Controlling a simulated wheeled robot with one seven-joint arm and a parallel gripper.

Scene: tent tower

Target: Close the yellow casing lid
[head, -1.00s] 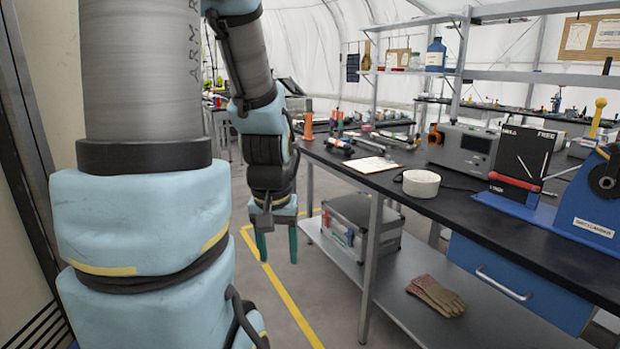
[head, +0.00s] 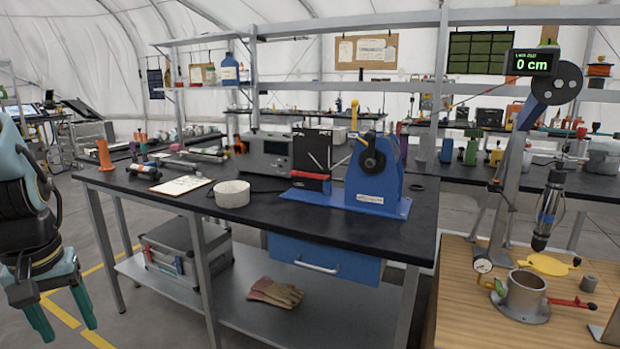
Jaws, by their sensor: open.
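The yellow lid (head: 550,264) is a flat round plate at the right of the head view. It sits swung aside behind the grey metal casing (head: 522,292), whose round top is uncovered. The casing stands on a flanged base on a wooden bench top, with a red handle on its right side. My gripper (head: 62,318) hangs at the far lower left, pointing down. Its two green fingers are apart with nothing between them. It is far from the lid, with the black workbench between them.
The black workbench (head: 130,185) holds a white roll (head: 232,193), a grey instrument (head: 270,153) and a blue machine (head: 368,180). A tool with a dark tip (head: 549,210) hangs from a stand above the lid. Open floor lies around my gripper at the left.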

